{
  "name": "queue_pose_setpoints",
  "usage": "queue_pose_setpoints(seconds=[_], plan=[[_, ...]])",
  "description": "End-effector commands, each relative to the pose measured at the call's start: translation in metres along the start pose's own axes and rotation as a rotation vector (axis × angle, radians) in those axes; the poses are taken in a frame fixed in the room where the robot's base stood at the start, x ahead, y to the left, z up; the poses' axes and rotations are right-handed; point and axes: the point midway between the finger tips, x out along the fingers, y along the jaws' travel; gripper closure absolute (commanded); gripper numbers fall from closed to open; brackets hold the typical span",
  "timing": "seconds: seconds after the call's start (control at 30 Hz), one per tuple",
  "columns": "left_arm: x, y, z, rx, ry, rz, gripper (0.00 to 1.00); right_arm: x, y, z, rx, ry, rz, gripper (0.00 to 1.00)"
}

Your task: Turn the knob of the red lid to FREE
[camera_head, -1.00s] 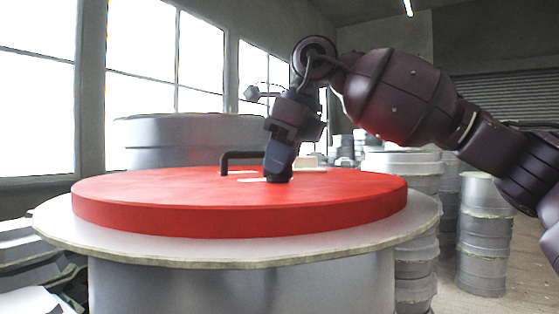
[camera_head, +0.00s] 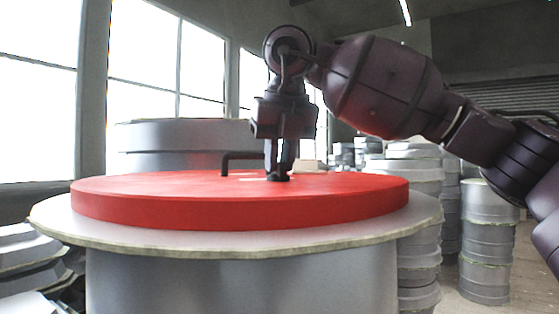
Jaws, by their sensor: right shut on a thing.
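The red lid (camera_head: 160,203) lies flat on top of a round grey mould with a wide pale rim (camera_head: 200,240). A black handle (camera_head: 226,163) stands up from the lid, just left of my right gripper. My right gripper (camera_head: 279,172) points straight down near the middle of the lid. Its fingers are shut on a small black knob (camera_head: 279,178) on the lid's surface. The fingers hide much of the knob, and its pointer cannot be made out. Pale markings show on the lid beside it, too small to read. My left gripper is not in view.
A large grey round mould (camera_head: 180,135) stands behind the lid by the windows. Stacked grey moulds (camera_head: 487,240) stand on the right, below my right arm. More grey moulds (camera_head: 25,250) lie at the lower left. The floor at the far right is clear.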

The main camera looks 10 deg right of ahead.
Motion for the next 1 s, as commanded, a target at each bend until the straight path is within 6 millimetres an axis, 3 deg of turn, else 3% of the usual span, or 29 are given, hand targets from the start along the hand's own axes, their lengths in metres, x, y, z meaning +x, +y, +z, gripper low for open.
queue_pose_setpoints(seconds=[0.5, 1.0], plan=[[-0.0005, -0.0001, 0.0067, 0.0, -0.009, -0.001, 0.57, -0.0013, 0.0023, 0.0007, 0.409, -0.003, -0.168, 1.0], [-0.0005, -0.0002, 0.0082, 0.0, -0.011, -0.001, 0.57, -0.0013, 0.0024, 0.0008, 0.572, -0.002, -0.235, 1.0]])
